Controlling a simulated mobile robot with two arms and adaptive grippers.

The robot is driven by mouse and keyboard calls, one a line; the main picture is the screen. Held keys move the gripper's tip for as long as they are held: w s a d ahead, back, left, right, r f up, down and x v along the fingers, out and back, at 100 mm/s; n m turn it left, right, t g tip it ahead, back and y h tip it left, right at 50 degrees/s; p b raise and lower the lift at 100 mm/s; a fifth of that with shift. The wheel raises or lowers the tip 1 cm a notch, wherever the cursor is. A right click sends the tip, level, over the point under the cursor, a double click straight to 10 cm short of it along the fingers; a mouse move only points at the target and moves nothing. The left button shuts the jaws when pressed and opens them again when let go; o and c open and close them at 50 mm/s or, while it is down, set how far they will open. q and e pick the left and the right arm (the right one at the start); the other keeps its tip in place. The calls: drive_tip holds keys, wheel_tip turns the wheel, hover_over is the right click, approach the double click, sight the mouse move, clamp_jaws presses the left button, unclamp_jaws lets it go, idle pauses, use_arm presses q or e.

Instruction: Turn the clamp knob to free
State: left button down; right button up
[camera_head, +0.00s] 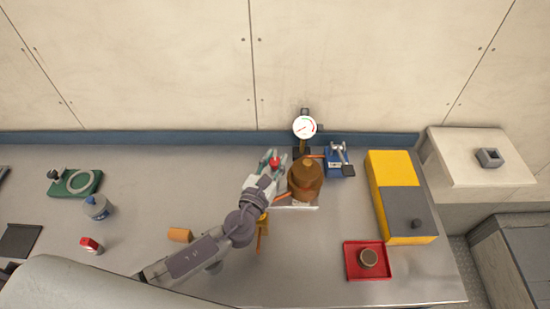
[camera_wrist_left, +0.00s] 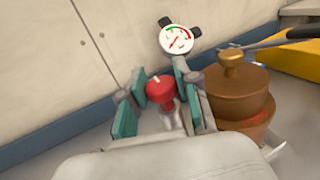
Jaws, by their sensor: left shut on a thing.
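The red clamp knob (camera_head: 274,162) stands at the back middle of the bench, just left of a brown pot-like body (camera_head: 305,183). In the left wrist view the knob (camera_wrist_left: 160,90) has a short pale mark on its top. My left gripper (camera_head: 269,161) reaches it from the front left. Its teal finger pads (camera_wrist_left: 158,100) are on both sides of the knob, and it is shut on the knob. The lower part of the knob is partly hidden by my fingers. My right gripper is not in view.
A round dial gauge (camera_head: 304,127) stands behind the brown body. A blue clamp-like device (camera_head: 338,162) and a yellow box (camera_head: 390,166) are to the right. A red tray (camera_head: 352,262) lies at the front right. An orange block (camera_head: 180,235) lies near my arm.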

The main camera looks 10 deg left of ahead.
sight(275, 161)
use_arm(q)
drive_tip(key=c, duration=0.9)
unclamp_jaws()
drive_tip(key=shift+o, duration=0.2)
wheel_tip(275, 161, up, 10)
